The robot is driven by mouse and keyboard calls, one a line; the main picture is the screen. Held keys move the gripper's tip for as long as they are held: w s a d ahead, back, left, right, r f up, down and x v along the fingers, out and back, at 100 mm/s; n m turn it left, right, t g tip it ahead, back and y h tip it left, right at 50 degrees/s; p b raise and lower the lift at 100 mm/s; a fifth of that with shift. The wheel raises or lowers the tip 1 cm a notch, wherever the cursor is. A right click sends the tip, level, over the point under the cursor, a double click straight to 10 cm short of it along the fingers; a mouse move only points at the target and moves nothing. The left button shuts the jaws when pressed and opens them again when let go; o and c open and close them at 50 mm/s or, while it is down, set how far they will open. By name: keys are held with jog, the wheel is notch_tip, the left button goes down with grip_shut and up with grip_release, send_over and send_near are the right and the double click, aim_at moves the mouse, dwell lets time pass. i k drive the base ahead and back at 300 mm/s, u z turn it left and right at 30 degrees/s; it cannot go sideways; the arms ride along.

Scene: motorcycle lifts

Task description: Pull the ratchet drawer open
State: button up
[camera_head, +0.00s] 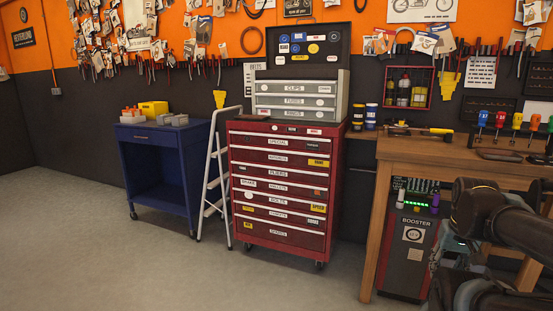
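A red tool cabinet (334,190) stands against the wall in the middle of the head view. Its front is a stack of several wide drawers with pale edges and label stickers, all flush and shut as far as I can see. Labels such as SPECIAL, PLIERS and BOLTS can be made out. Other labels are too small to read surely, so I cannot tell which drawer is the ratchet drawer. Parts of my arm show at the lower right, in front of the workbench and well apart from the cabinet. My gripper's fingertips cannot be made out.
A grey top chest (340,97) with its lid up sits on the cabinet. A white folding ladder (217,190) leans close to its left side. A blue cart (190,170) stands further left. A wooden workbench (400,152) is at right. The floor in front is clear.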

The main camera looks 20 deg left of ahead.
aim_at(289, 157)
jog(key=k, duration=0.45)
jog(key=u, duration=0.55)
jog(key=i, duration=0.85)
jog(key=u, duration=0.1)
